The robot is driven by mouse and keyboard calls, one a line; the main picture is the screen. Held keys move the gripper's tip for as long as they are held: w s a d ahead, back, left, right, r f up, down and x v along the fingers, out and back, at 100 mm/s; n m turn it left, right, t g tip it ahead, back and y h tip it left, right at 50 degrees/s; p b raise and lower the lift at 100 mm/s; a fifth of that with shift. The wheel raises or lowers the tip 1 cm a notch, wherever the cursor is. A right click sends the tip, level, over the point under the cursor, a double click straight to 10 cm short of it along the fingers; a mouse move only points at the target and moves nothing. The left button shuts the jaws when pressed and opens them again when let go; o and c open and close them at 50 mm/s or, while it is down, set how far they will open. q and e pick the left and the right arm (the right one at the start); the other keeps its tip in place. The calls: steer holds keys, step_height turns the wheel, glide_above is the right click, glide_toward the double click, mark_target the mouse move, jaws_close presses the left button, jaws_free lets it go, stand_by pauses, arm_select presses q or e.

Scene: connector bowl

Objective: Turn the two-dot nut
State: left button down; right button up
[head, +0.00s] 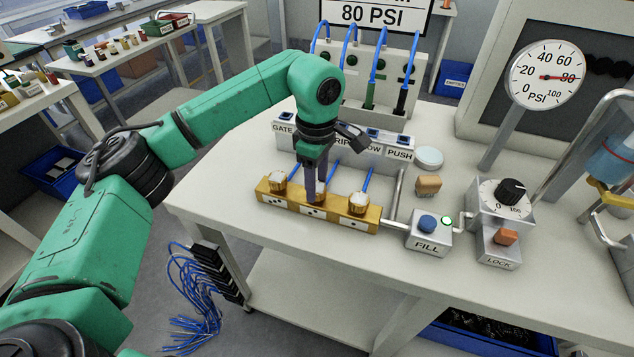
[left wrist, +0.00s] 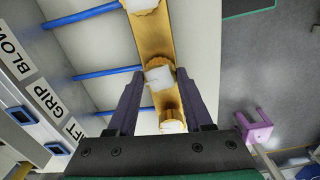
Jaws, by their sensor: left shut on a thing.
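A brass block (head: 370,224) lies on the white table, with several white dotted plates on its front and a row of three nuts on top. The left nut (head: 277,180) and right nut (head: 358,204) stand free. My left gripper (head: 312,195) points down over the middle of the block, shut on the middle nut, which its fingers mostly hide in the head view. In the left wrist view the middle nut (left wrist: 160,77) shows a pale top between the fingertips. My right gripper is not in view.
Blue hoses run behind the block to a row of labelled buttons (head: 400,155). A FILL box (head: 428,239) and a dial box with LOCK switch (head: 500,240) stand right of it. The gauge (head: 545,75) points near 80, matching the 80 PSI sign (head: 374,14).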

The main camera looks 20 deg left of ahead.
arm_select(q)
steer(key=shift+w+r+m, duration=0.1)
steer(key=shift+r+m, duration=0.05)
steer(key=shift+m, duration=0.65)
steer(key=shift+c, duration=2.1)
jaws_free()
steer(key=shift+o, duration=0.6)
step_height(320, 180, up, 14)
steer(key=shift+r, duration=0.25)
